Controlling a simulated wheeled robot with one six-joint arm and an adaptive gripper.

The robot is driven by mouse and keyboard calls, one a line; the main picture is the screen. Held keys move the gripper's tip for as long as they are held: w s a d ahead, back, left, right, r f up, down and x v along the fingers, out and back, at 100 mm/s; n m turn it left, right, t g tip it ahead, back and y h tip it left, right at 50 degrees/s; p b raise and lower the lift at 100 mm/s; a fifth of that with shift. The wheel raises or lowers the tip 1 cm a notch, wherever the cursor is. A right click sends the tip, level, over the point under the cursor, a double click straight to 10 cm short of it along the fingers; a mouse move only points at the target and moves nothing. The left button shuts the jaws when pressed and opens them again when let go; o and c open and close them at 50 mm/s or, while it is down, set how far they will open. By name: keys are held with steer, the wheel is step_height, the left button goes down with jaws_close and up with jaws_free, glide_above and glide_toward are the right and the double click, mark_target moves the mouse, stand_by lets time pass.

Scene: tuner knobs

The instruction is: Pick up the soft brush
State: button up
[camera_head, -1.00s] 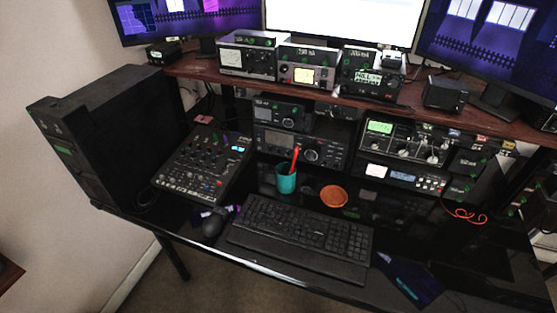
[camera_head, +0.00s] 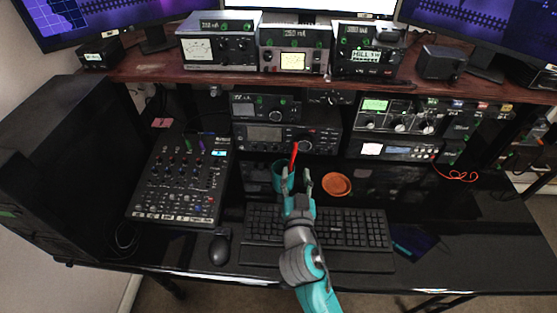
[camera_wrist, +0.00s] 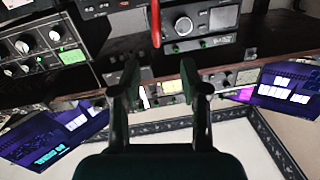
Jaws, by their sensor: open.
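A red stick-like thing, likely the soft brush (camera_head: 294,155), stands tilted in a teal cup (camera_head: 278,178) behind the keyboard. Its lower part is hidden in the cup. In the wrist view, a red shaft (camera_wrist: 156,24) comes in from the top edge, near the middle. My gripper (camera_head: 297,178) is open and empty, just in front of the cup in the head view, partly covering it. Its two fingers (camera_wrist: 159,74) are spread apart in the wrist view, with the red shaft beyond them. I see no contact with the brush.
A keyboard (camera_head: 345,232) lies under my arm, with a mouse (camera_head: 220,248) to its left. An orange coaster (camera_head: 337,184) lies right of the cup. Radios (camera_head: 290,137) stand close behind the cup, below a wooden shelf (camera_head: 150,66). A mixer (camera_head: 180,180) is at left.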

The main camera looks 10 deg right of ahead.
mark_target(295, 149)
steer(key=shift+x, duration=5.45)
steer(key=shift+s+d+f, duration=0.1)
steer(key=shift+d+f, duration=0.05)
jaws_close()
